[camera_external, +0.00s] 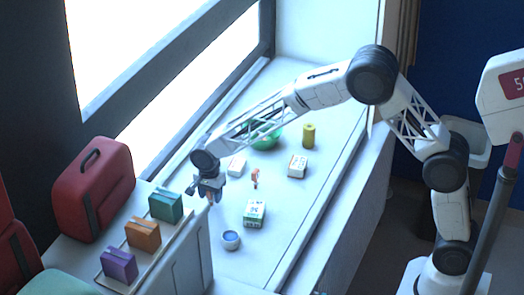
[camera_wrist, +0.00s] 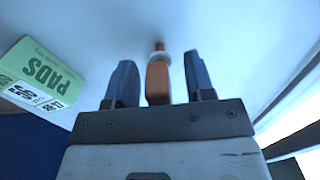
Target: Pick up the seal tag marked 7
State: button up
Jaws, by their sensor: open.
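My gripper (camera_wrist: 159,66) is open, with a gap showing on both sides of the tag. In the external view my gripper (camera_external: 210,197) is low over the pale sill, pointing down, and mostly hides a small orange piece beneath it. A second small reddish tag-like piece (camera_external: 255,178) stands to the right on the sill; its marking is too small to read.
A green-and-white PADS box (camera_wrist: 42,76) is left of my gripper in the wrist view. In the external view, a blue-topped round tub (camera_external: 231,239), white boxes (camera_external: 297,166), a yellow cylinder (camera_external: 308,135) and a green bowl (camera_external: 266,140) stand nearby. A red case (camera_external: 92,190) stands left.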

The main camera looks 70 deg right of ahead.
dwell(0.3)
grip_shut()
jog(key=shift+r, duration=0.1)
jog(key=shift+r, duration=4.95)
